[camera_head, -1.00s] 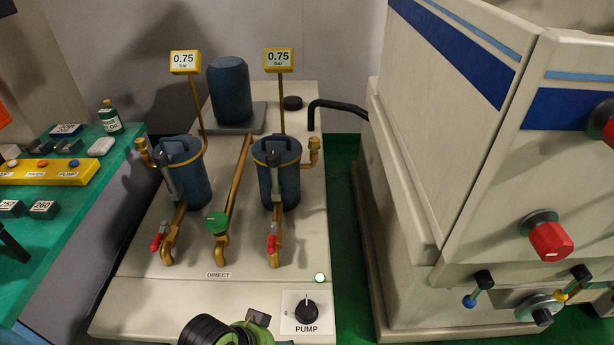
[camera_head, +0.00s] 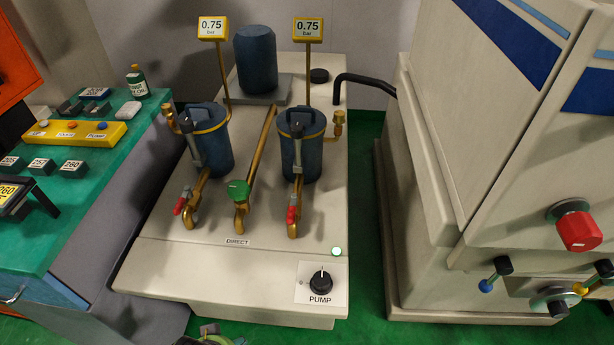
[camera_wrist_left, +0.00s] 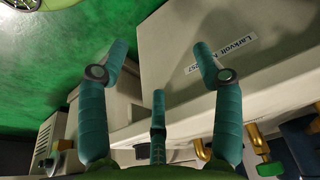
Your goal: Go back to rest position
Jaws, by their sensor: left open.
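My left gripper (camera_wrist_left: 160,62) shows in the left wrist view with its teal fingers spread and nothing between them. Beyond the fingers is a pale cabinet side with a "Larkvolt" label (camera_wrist_left: 221,54); I see no contact with it. In the head view only a small green and dark piece of my own arm (camera_head: 212,338) shows at the bottom edge, and no fingers are visible there. My right gripper is in neither view.
The pump unit (camera_head: 200,263) carries two blue filter canisters (camera_head: 209,150), brass pipes and a PUMP knob (camera_head: 320,281). A green-topped bench (camera_head: 100,160) stands left, a large pale machine (camera_head: 420,200) right. Green floor (camera_head: 365,270) lies clear between unit and machine.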

